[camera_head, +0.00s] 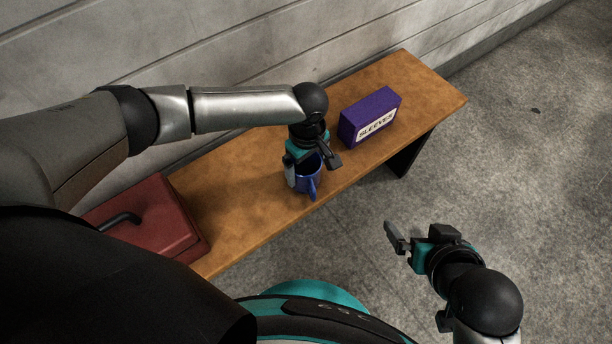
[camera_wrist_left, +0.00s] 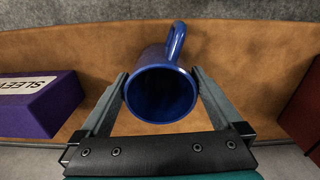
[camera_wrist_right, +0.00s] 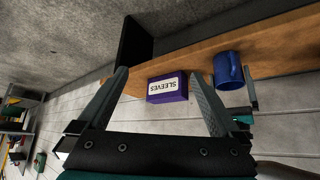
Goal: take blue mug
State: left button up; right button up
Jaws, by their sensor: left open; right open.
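The blue mug (camera_head: 308,178) stands upright on the wooden bench, with its handle toward the bench's front edge. My left gripper (camera_head: 308,168) is above it, pointing down, with its fingers on either side of the mug. In the left wrist view the mug (camera_wrist_left: 161,92) sits between the open fingers of the left gripper (camera_wrist_left: 160,95), and I cannot tell whether they touch it. My right gripper (camera_head: 398,245) is open and empty, out over the floor in front of the bench. The right wrist view also shows the mug (camera_wrist_right: 228,70) beyond the right gripper (camera_wrist_right: 160,90).
The wooden bench (camera_head: 240,200) runs along a pale wall. A purple box labelled SLEEVES (camera_head: 370,115) stands on it to the right of the mug. A red case with a black handle (camera_head: 160,220) is at the left.

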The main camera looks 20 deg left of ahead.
pick_arm(q)
jog(key=shift+f+b, duration=0.35)
jog(key=shift+f, duration=0.5)
pick_arm(e)
jog(key=shift+w+a+t+y, duration=0.35)
jog(key=shift+w+a+t, duration=0.2)
jog(key=shift+a, duration=0.2)
jog(key=shift+w+a+t+y, duration=0.35)
jog(key=shift+w+a+t, duration=0.05)
jog(key=shift+a+t, duration=0.3)
pick_arm(q)
jog(key=c, duration=1.3)
jog(key=shift+c, duration=0.5)
jog(key=shift+r, duration=0.1)
pick_arm(e)
jog(key=shift+d+r, duration=0.1)
